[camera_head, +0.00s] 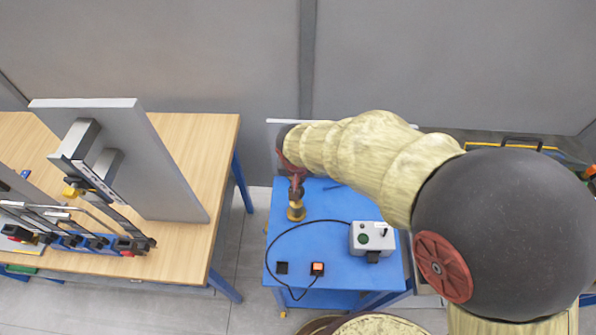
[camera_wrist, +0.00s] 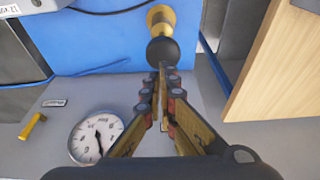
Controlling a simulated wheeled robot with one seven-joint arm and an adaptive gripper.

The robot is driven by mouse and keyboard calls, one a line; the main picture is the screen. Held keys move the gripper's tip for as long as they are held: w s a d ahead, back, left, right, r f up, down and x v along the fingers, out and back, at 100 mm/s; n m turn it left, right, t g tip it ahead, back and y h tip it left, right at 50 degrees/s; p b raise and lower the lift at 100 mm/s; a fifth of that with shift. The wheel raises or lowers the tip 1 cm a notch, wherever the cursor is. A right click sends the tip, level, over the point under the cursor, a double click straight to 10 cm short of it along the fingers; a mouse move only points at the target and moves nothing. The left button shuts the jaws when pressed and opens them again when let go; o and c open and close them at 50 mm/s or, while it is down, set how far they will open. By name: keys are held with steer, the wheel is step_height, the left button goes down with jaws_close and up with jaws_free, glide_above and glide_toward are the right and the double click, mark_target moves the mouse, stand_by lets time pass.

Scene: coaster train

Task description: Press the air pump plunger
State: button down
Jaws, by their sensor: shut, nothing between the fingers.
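The air pump (camera_head: 297,213) is a small yellow, brass-like cylinder standing on the blue table. In the wrist view the pump body (camera_wrist: 160,17) shows at the top, with a round black plunger knob (camera_wrist: 162,51) facing the camera. My gripper (camera_wrist: 163,72) is shut and empty, its fingertips just below the knob in that picture. In the head view my gripper (camera_head: 297,182) is right above the pump and hides its top. I cannot tell whether the fingertips touch the knob.
A grey control box (camera_head: 372,238) with a green button, a black cable and an orange-lit switch (camera_head: 317,268) are on the blue table (camera_head: 335,206). A wooden table (camera_head: 185,135) stands left.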

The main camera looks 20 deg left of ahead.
steer(key=shift+f, duration=0.65)
step_height(320, 180, down, 6)
steer(key=b, duration=0.5)
steer(key=shift+s, duration=0.1)
steer(key=shift+d, duration=0.1)
steer(key=shift+r, duration=0.1)
